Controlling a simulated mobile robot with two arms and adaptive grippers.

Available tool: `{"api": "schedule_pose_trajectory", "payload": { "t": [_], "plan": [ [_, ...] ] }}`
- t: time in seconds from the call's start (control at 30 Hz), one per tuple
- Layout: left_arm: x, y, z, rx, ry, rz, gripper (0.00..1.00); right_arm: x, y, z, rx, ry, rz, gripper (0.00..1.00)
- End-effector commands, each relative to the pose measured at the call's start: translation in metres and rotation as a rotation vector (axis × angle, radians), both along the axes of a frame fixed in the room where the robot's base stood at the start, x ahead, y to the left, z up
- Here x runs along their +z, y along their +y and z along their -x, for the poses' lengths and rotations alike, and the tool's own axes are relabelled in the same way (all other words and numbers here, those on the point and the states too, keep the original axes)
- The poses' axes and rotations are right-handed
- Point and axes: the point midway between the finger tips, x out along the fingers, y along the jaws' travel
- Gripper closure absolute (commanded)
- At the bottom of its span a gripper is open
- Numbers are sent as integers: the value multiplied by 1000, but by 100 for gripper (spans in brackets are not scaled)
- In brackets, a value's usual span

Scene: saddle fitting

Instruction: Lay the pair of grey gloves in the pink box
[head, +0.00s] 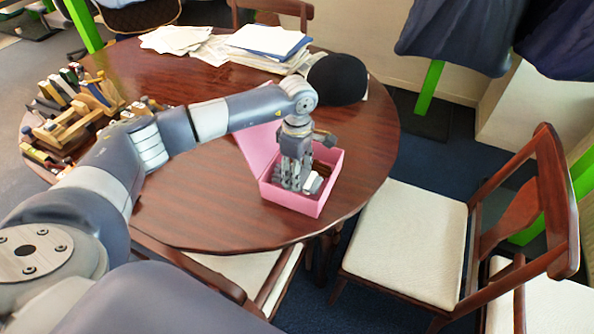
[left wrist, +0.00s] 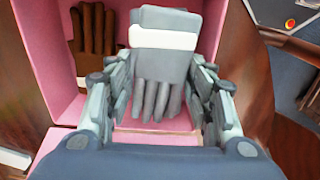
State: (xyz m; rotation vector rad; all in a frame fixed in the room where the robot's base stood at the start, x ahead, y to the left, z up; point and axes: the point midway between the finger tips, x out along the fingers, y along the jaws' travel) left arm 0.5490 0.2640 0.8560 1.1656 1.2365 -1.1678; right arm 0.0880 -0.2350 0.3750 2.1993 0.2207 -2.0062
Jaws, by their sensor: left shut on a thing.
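The pink box (head: 290,201) stands open near the front right edge of the round table, its lid (head: 258,145) folded back. My left gripper (head: 294,183) reaches down into the box opening. In the left wrist view my left gripper (left wrist: 164,82) is shut on the pair of grey gloves (left wrist: 163,70), which have a white band and fingers pointing down in the picture. The gloves are over the box interior; whether they touch its floor I cannot tell. Brown gloves (left wrist: 96,30) lie in the box beside them. My right gripper is not in view.
The table (head: 215,215) also holds wooden tools and blocks (head: 75,105) at the left, papers (head: 262,42) at the back and a dark cap (head: 337,78) behind the box. A chair (head: 408,240) stands close at the right.

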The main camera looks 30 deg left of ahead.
Motion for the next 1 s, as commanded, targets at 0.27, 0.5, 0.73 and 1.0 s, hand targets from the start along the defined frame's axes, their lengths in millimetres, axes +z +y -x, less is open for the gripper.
{"api": "schedule_pose_trajectory", "payload": {
  "t": [0.27, 0.5, 0.73, 1.0],
  "plan": [
    [0, 0, 0, 0, 0, 0, 27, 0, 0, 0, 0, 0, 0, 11],
    [0, 0, 0, 0, 1, 0, 27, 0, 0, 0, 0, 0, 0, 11],
    [0, 0, 0, 0, 1, 0, 11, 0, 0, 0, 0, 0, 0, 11],
    [1, 0, 0, 0, 0, 0, 11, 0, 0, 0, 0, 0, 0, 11]
  ]
}}
